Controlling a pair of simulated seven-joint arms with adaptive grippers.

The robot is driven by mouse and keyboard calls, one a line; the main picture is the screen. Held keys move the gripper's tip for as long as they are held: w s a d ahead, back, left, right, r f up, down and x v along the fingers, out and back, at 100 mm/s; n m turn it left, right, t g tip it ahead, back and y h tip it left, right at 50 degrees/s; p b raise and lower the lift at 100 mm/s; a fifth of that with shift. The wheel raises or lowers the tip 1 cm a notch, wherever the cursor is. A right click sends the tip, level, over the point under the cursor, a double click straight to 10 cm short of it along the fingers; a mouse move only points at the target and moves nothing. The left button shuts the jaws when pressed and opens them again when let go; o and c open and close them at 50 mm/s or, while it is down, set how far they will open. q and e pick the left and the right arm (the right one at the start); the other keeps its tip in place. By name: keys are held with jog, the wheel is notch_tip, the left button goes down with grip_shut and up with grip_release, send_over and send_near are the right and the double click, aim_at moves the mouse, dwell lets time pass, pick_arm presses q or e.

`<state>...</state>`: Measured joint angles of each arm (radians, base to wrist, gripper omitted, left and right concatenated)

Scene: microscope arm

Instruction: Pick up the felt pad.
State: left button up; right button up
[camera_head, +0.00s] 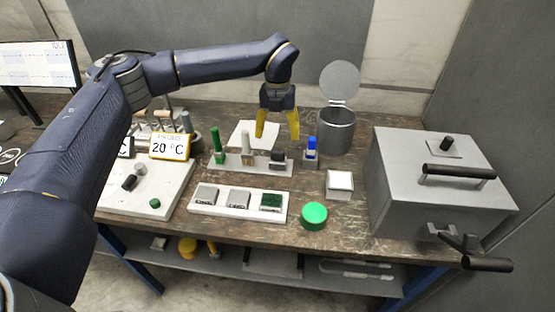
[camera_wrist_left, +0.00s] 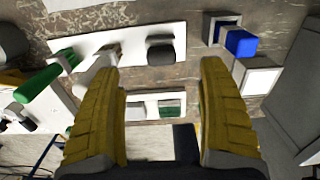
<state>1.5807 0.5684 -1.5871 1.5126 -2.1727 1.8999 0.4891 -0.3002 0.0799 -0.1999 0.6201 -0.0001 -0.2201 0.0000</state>
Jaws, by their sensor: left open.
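No item is plainly marked as the felt pad. A white tray (camera_head: 239,208) at the front holds two grey pads (camera_head: 206,194) and a rough dark green pad (camera_head: 271,201); I cannot read which is felt. My left gripper (camera_head: 277,137) points down, open and empty, above the back of a white holder (camera_head: 240,170). The holder carries a green-handled tool (camera_head: 217,143), a pale-handled tool (camera_head: 246,143) and a dark block (camera_head: 278,158). In the left wrist view the dark block (camera_wrist_left: 160,52) appears between the yellow fingers, apart from them. My right gripper is not in view.
A blue-topped item (camera_head: 310,146), a white square box (camera_head: 340,182) and a green round lid (camera_head: 314,215) lie close by. A metal canister (camera_head: 338,132) with raised lid and a large grey box (camera_head: 425,190) stand right.

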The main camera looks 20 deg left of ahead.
aim_at(278, 160)
pick_arm(q)
jog(key=shift+f, duration=5.9)
jog(key=c, duration=1.3)
jog(key=shift+r, duration=0.1)
notch_tip(278, 160, up, 20)
